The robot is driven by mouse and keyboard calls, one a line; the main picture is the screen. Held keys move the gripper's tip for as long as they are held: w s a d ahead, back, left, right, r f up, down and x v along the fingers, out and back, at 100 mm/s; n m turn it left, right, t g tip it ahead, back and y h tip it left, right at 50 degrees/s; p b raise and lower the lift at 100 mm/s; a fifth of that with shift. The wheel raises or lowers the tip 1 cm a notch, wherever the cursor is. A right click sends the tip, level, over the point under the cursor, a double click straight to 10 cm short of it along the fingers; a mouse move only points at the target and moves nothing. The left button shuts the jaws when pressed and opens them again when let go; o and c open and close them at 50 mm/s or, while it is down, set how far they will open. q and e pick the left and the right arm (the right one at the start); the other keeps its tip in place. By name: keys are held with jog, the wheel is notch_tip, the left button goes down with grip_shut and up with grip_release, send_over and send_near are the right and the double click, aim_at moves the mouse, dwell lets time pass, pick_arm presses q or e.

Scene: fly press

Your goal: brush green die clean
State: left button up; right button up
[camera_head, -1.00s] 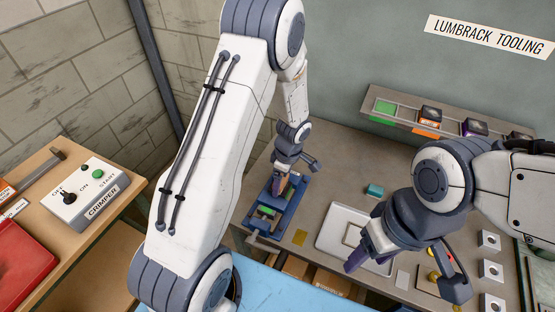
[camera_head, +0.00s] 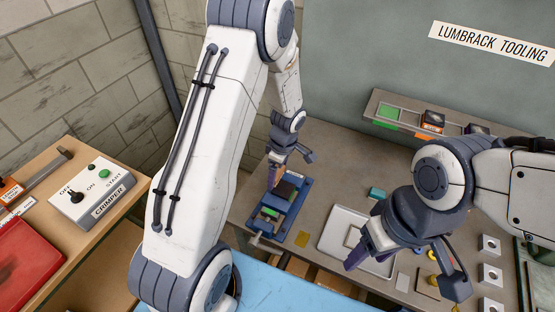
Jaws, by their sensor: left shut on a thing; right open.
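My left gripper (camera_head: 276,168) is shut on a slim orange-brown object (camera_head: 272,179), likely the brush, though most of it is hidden. It is at the back left of a blue press fixture (camera_head: 296,212) on the grey bench. A small green block (camera_head: 270,212), likely the green die, sits at the front left of the fixture, apart from the gripper. A dark block (camera_head: 286,190) lies further back on the fixture. My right gripper (camera_head: 358,257) is open and empty, above the front of a white tray (camera_head: 335,240).
A teal block (camera_head: 377,193) lies on the bench behind the tray. A rack (camera_head: 404,127) at the back holds a green piece (camera_head: 389,111) and darker pieces. Several white square blocks (camera_head: 490,243) line the right side. A crimper switch box (camera_head: 98,194) stands on the left table.

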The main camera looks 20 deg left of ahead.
pick_arm(q)
jog(key=shift+r+p, duration=1.1)
jog(key=shift+r, duration=1.2)
